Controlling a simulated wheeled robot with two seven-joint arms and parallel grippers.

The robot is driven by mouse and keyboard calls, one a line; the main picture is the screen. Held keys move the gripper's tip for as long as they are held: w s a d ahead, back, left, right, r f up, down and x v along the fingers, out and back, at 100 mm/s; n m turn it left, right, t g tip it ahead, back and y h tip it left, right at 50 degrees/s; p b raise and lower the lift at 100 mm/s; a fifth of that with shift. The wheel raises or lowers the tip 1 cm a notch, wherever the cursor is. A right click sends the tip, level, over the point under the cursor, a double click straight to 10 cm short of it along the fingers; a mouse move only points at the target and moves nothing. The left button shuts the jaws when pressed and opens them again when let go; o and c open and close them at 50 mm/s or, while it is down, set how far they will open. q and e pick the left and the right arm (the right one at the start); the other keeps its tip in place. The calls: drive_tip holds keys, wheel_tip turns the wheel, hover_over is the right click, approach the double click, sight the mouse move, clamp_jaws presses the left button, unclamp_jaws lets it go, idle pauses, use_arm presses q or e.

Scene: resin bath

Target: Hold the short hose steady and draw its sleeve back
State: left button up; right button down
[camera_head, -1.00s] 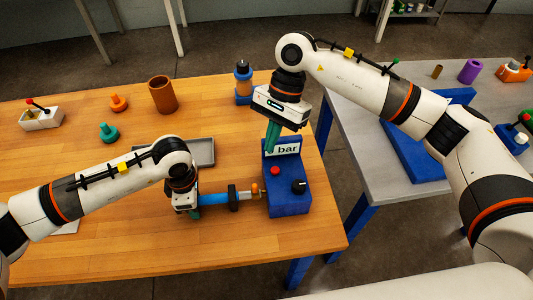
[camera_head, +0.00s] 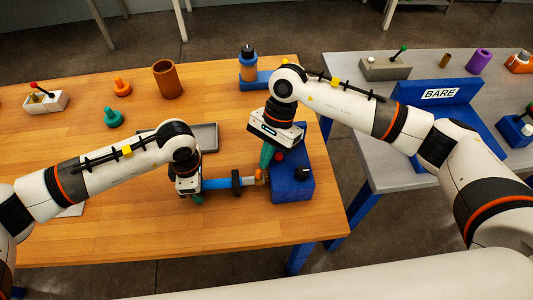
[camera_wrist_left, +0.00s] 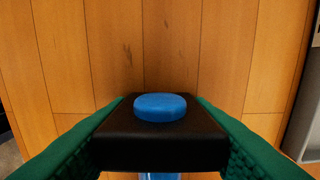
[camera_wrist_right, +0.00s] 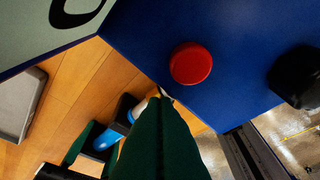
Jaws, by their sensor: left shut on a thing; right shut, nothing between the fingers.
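The short blue hose (camera_head: 217,184) lies across the wood table, pointing right toward the blue box (camera_head: 292,185). It carries a black collar (camera_head: 236,182), then a pale section and an orange sleeve-like ring (camera_head: 259,175) beside the box; whether they touch is unclear. My left gripper (camera_head: 196,197) is shut at the hose's left end. In the left wrist view its green fingers grip a black block (camera_wrist_left: 160,148) with a blue round top (camera_wrist_left: 160,107). My right gripper (camera_head: 265,160) is shut and empty, pointing down just above the ring.
The blue box bears a red button (camera_wrist_right: 190,63) and a black knob (camera_wrist_right: 296,76). A grey tray (camera_head: 206,137) lies behind my left wrist. A brown cup (camera_head: 167,78) and teal peg (camera_head: 113,118) stand farther back. The grey table (camera_head: 390,177) is beyond a gap at right.

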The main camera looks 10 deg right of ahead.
drive_tip(key=shift+a, duration=1.55)
drive_tip(key=shift+d, duration=0.1)
drive_tip(key=v, duration=1)
use_arm(q)
drive_tip(key=o, duration=1.2)
drive_tip(key=shift+r, duration=0.1)
